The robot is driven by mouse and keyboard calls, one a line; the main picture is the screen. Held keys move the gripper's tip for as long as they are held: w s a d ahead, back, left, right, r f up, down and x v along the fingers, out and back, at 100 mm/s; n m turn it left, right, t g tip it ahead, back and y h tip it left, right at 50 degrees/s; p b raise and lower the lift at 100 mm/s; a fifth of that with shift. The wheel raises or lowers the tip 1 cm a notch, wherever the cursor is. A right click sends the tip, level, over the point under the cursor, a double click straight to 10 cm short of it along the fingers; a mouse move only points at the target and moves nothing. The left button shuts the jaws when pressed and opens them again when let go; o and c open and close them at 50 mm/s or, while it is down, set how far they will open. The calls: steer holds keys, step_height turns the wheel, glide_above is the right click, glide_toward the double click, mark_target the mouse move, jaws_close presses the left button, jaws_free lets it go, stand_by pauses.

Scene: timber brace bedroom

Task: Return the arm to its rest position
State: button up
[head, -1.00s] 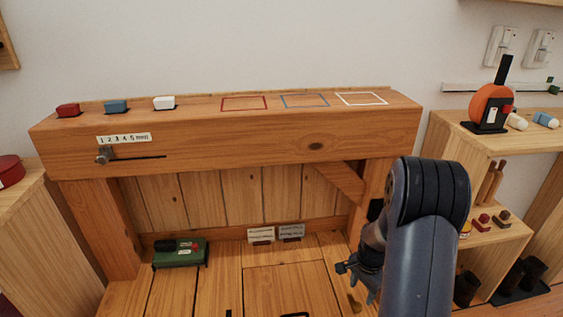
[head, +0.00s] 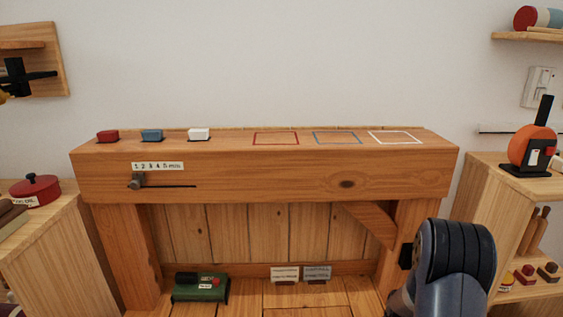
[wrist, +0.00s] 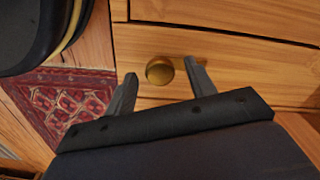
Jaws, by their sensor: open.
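My arm (head: 455,262) shows at the lower right of the head view, in front of the right post of the timber brace, and its end is out of that view. In the wrist view my gripper (wrist: 160,85) is open, with its two fingers apart and nothing between them. A round brass knob (wrist: 160,70) on a wooden drawer front (wrist: 215,52) shows beyond the gap between the fingers. I cannot tell how far the fingers are from it.
The timber beam (head: 260,178) carries red (head: 108,136), blue (head: 152,135) and white (head: 199,134) blocks, and three coloured outlines. A green box (head: 200,288) sits below. Side cabinets flank it. A patterned red rug (wrist: 68,98) and a dark rounded object (wrist: 30,35) show in the wrist view.

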step_height(320, 180, up, 11)
steer(key=p, duration=0.4)
step_height(320, 180, down, 12)
steer(key=b, duration=0.4)
steer(key=shift+r+b, duration=0.1)
steer(key=shift+b, duration=0.2)
steer(key=shift+r+n, duration=0.25)
steer(key=shift+n, duration=0.65)
steer(key=n+b, duration=0.1)
steer(key=n, duration=0.6)
steer(key=n+b, duration=0.1)
steer(key=n, duration=0.3)
steer(key=shift+n+b, duration=0.3)
steer(key=n+b, duration=0.1)
steer(key=n, duration=0.3)
steer(key=shift+r+n, duration=0.3)
steer(key=shift+r, duration=0.7)
